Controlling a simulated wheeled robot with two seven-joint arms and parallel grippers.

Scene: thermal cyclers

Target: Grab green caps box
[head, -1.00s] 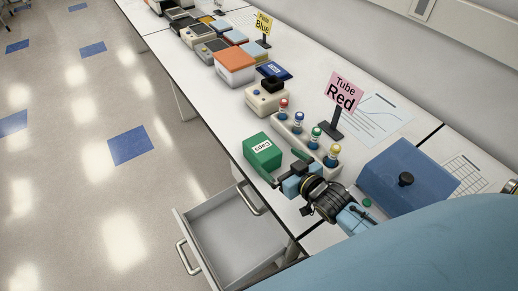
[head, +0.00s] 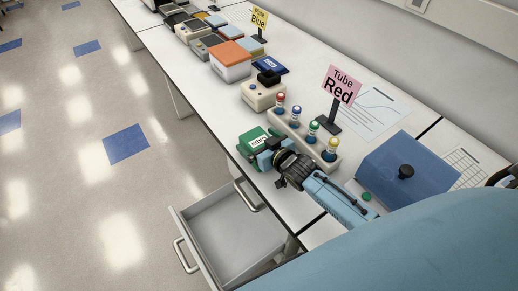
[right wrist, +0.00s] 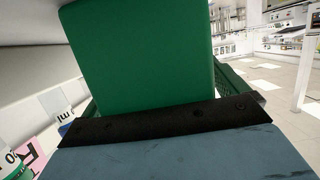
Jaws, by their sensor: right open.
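The green caps box (head: 250,137), with a white "Caps" label, sits on the white bench near its front edge, left of the tube rack. My right gripper (head: 262,150) is at the box, its fingers reaching along the box's sides and partly covering it. In the right wrist view the green box (right wrist: 140,55) fills the space ahead of the palm, with a green finger showing at each side. The right gripper is open around the box. Whether the fingers touch it I cannot tell. My left gripper is not in view.
A rack (head: 297,137) of several colour-capped tubes stands close behind the box, with a pink "Tube Red" sign (head: 341,86) beyond. A beige device (head: 263,93) stands farther along. An open drawer (head: 232,232) juts out below the bench's front edge. A blue-lidded box (head: 400,165) stands right.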

